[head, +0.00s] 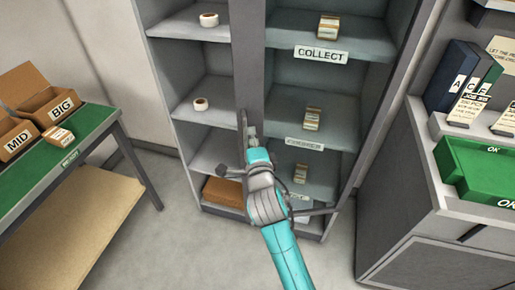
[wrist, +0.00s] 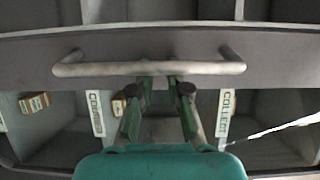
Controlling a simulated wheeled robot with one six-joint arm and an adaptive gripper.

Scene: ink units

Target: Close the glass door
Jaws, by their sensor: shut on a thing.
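The glass door (head: 250,65) is on the tall grey shelf cabinet in the head view. Its grey edge post stands upright near the middle of the cabinet front, with the labelled shelves to its right and plain shelves to its left. In the wrist view the same door frame (wrist: 285,55) runs across the picture and carries a long metal bar handle (wrist: 100,69). My gripper (head: 249,135) is at this handle; in the wrist view its fingers (wrist: 160,82) are shut on the bar near its middle. The arm hides part of the lower cabinet.
Tape rolls (head: 208,19) stand on the left shelves; small boxes (head: 328,27) stand on the right ones. A green-topped table (head: 90,142) with cardboard boxes is at left. A grey counter (head: 430,185) with a green tray (head: 480,168) is at right. Floor between is clear.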

